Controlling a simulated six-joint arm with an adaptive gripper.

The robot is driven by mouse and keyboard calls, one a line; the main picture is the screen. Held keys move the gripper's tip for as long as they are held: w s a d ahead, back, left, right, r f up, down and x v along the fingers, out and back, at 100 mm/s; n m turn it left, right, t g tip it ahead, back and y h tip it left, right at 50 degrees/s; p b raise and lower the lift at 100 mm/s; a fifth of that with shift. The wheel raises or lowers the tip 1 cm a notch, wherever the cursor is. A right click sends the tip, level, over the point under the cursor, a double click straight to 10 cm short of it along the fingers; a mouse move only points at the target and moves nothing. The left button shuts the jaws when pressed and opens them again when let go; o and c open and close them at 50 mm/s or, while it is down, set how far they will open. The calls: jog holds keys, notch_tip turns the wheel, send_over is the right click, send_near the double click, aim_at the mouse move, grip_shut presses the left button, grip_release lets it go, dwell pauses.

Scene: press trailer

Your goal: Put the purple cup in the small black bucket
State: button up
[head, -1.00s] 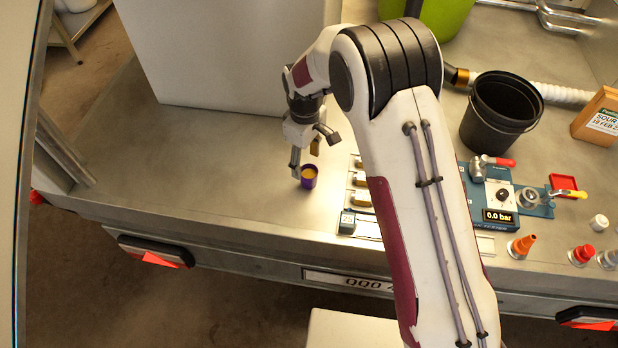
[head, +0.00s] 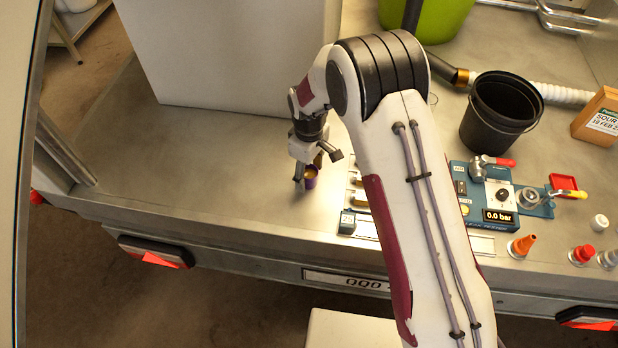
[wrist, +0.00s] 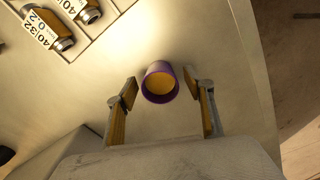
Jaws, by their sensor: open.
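The purple cup (head: 310,181) stands upright on the metal worktop, left of a rack of brass fittings. It has an orange-yellow inside, and in the wrist view the cup (wrist: 159,92) appears between and just ahead of my two fingertips. My gripper (head: 308,170) points down over the cup and partly hides it in the head view. In the wrist view my gripper (wrist: 162,92) is open, with a finger on each side and gaps to the cup. The small black bucket (head: 489,139) stands upright at the right, beyond my arm, and looks empty.
A blue pressure panel (head: 518,203) lies in front of the bucket. A wooden block with a label (head: 600,116) and a white ribbed hose (head: 565,95) are near the bucket. A large green bucket (head: 445,18) and a pale box (head: 225,60) stand behind. The worktop's left part is clear.

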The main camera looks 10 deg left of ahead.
dwell(0.5)
jog(key=c, duration=1.4)
jog(key=shift+r, duration=0.15)
jog(key=shift+r, duration=4.9)
